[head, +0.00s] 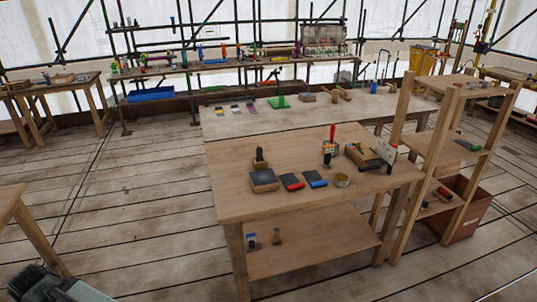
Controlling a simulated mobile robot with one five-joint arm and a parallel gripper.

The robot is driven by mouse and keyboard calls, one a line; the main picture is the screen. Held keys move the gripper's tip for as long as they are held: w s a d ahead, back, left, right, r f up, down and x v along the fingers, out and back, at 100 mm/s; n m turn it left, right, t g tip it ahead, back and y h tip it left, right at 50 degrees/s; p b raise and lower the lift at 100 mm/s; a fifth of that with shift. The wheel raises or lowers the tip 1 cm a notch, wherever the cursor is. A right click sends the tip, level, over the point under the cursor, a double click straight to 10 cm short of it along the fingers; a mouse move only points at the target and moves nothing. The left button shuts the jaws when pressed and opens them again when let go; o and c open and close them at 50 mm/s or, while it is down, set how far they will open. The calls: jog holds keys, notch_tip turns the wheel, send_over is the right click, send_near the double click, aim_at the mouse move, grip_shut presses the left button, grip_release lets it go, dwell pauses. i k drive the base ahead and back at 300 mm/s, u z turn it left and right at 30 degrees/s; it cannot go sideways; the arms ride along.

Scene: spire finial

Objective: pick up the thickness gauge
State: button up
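I cannot tell for sure which thing is the thickness gauge, because the tools are small in the head view. On the near wooden table (235,204) stand a small upright tool with a red top (331,148), a dark-topped block with a knob (263,178), a red-edged dark pad (291,181), a blue-edged dark pad (314,179), a small round tin (341,180), and a wooden box with a pale plate (372,156) leaning at its right. A grey and black part of my body shows at the bottom left. My gripper's fingers are not in view.
The table's lower shelf (310,250) holds two small items. A wooden rack (412,165) and a reddish-brown bin (470,215) stand at the right. Behind is a longer table (235,128) with a green tool (279,102). The plank floor at left is mostly clear.

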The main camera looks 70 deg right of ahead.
aim_at(328, 149)
jog(key=u, duration=2)
jog(key=k, duration=2.7)
jog(key=z, duration=1.4)
jog(key=i, duration=0.5)
jog(key=z, duration=0.1)
